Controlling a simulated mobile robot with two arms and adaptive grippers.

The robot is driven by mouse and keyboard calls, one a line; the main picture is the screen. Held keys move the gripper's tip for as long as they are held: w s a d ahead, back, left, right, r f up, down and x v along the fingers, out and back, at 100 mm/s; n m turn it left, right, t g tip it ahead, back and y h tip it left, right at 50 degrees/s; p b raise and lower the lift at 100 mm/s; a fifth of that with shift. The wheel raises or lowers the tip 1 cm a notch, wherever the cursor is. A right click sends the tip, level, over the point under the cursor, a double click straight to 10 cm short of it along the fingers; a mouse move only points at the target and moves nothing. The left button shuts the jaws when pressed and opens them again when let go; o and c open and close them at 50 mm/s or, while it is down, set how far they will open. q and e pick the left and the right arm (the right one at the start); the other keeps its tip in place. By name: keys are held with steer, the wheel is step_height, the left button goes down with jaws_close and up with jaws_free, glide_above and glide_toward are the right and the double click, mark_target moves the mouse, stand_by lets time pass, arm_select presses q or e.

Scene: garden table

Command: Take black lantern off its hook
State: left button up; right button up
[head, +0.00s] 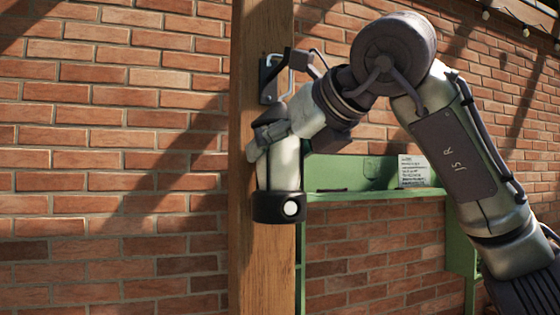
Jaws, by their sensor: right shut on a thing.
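The black lantern (279,207) hangs upright in front of the wooden post in the head view. It has a black base with a round white spot and a pale body. My right gripper (262,143) comes in from the upper right and is shut on the lantern's upper part, hiding its top. The dark hook (269,78) with its plate is fixed to the post just above. A thin black bar runs from the hook area toward my wrist; I cannot tell whether the lantern's handle still sits on the hook. My left gripper is not in view.
The wooden post (262,270) stands upright before a brick wall (120,150). A green shelf (375,195) with a paper label (413,170) is on the right, behind my right arm. The space left of the post is clear.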

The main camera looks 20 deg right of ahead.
steer(key=r, duration=0.1)
steer(key=d+r+b, duration=0.1)
steer(key=r, duration=0.1)
steer(key=d+r, duration=0.1)
steer(key=shift+w+r, duration=0.1)
steer(key=shift+r, duration=0.15)
steer(key=w+d+r, duration=0.2)
steer(key=d+r, duration=0.3)
steer(key=d, duration=0.4)
steer(key=shift+d+r, duration=0.25)
steer(key=shift+r, duration=0.05)
steer(key=d+r+p, duration=0.2)
steer(key=d+p, duration=0.1)
steer(key=d, duration=0.2)
steer(key=shift+d+r, duration=0.25)
steer(key=shift+r, duration=0.05)
stand_by(0.8)
steer(key=shift+w+a, duration=0.1)
